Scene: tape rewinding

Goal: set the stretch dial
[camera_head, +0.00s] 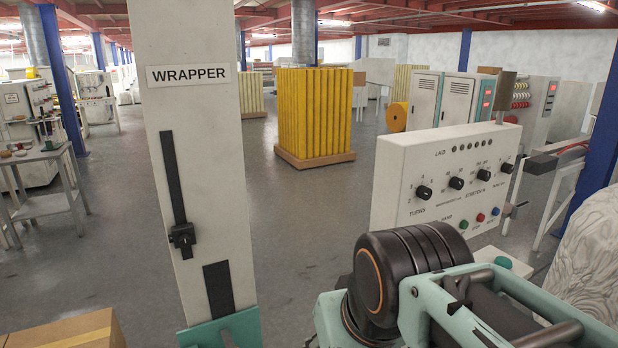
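The control panel (400,165) is a cream box at right of centre, with a row of black knobs and small printed labels. The stretch dial (484,174) appears to be the third knob from the left, with a label reading STRETCH % below it. The scale marks around it are too small to read, so its setting is unclear. The turns dial (424,192) is the leftmost knob. Small coloured buttons sit below the knobs. My gripper is not visible, and nothing is seen touching the stretch dial.
The white wrapper column (198,120) stands at left of centre. A cardboard box (75,330) is at lower left. Open floor (310,215) lies between column and panel.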

